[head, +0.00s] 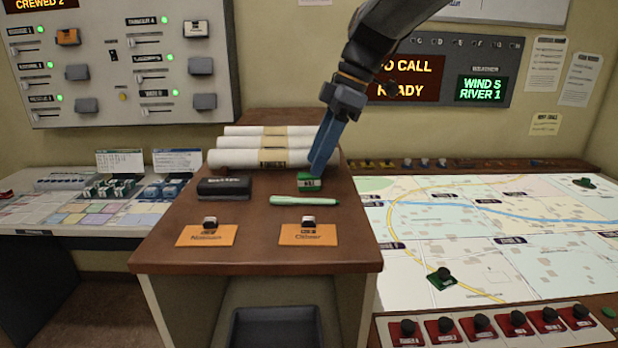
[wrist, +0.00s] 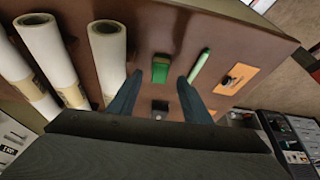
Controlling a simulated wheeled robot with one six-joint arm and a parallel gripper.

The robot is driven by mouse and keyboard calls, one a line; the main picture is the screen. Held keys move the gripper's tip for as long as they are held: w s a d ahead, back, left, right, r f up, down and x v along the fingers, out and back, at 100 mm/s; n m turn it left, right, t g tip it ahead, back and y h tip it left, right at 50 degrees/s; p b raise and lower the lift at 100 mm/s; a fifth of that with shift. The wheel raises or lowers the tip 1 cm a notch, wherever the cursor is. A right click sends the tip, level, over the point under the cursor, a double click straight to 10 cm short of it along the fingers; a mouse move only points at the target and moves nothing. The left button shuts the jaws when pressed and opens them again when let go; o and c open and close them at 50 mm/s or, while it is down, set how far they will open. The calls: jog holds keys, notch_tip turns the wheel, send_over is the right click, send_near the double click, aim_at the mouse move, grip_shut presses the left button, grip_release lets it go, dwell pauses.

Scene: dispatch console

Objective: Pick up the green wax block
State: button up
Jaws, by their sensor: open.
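The green wax block (head: 309,181) lies on the brown top of the wooden stand, just in front of the rolled papers. In the wrist view the block (wrist: 160,70) shows just beyond the fingertips, roughly midway between them. My gripper (head: 318,172) points down above the block, its blue fingers overlapping the block's back edge in the head view. In the wrist view my gripper (wrist: 158,78) is open with nothing between its fingers. I cannot tell the exact height of the fingertips above the block.
A green marker (head: 304,200) lies just in front of the block. A black eraser-like box (head: 223,188) lies to the left. White paper rolls (head: 262,158) are stacked behind. Two orange cards (head: 207,236) with small dark-topped pieces lie near the front edge. A map table (head: 500,230) stands right.

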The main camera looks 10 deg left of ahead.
jog(key=shift+p+x, duration=0.6)
jog(key=shift+x, duration=1.05)
grip_shut()
notch_tip(320, 180, up, 10)
jog(key=b, duration=0.3)
jog(key=c, duration=0.8)
grip_release()
jog(key=shift+c, duration=1.3)
